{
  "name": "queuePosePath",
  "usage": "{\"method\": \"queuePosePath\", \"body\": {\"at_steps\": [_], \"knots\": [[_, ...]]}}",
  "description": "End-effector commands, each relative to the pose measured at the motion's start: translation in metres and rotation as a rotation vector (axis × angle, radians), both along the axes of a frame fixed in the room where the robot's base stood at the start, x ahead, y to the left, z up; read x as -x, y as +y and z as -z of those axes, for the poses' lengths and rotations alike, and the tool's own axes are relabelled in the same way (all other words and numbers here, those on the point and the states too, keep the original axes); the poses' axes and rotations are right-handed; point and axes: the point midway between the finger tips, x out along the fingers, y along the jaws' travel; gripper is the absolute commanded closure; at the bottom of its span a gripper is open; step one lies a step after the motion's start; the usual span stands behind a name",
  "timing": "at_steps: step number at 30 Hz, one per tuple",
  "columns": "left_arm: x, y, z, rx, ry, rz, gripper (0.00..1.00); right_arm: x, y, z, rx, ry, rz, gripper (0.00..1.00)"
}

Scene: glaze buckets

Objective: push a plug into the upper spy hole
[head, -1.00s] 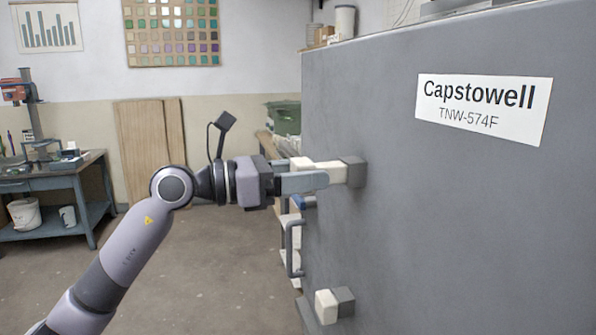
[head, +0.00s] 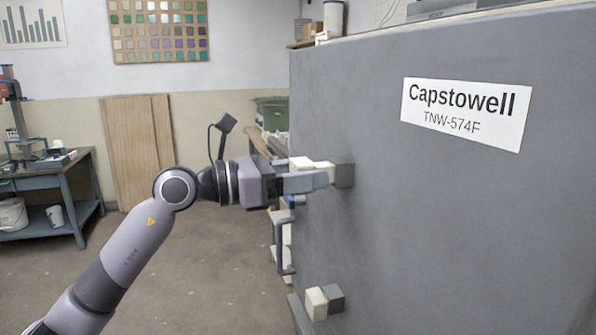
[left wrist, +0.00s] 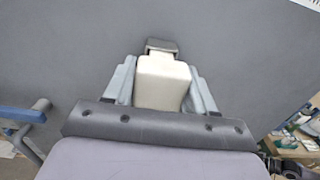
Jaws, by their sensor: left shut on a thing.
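The upper spy hole is a dark grey square collar (head: 344,175) on the side of the big grey kiln. My left gripper (head: 308,180) is shut on a white plug (head: 318,167), which points at this collar. In the left wrist view the white plug (left wrist: 162,85) sits between the two fingers, and its far end meets the grey collar (left wrist: 161,46). The plug's tip is hidden, so I cannot tell how deep it sits. A lower grey collar (head: 335,298) has another white plug (head: 315,303) in it. My right gripper is out of view.
The kiln wall (head: 430,230) with its "Capstowell" label (head: 465,114) fills the right. A bar handle (head: 283,248) is at the kiln's edge below my gripper. A workbench (head: 60,180) stands far left. The floor between is clear.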

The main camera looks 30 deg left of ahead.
Motion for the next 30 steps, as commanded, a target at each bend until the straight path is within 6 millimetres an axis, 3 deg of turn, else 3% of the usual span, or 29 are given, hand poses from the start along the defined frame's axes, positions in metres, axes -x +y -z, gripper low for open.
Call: {"method": "queuePosePath", "body": {"at_steps": [30], "knots": [[-0.015, -0.013, -0.001, -0.001, -0.001, 0.001, 0.78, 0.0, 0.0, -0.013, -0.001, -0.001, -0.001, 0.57]]}}
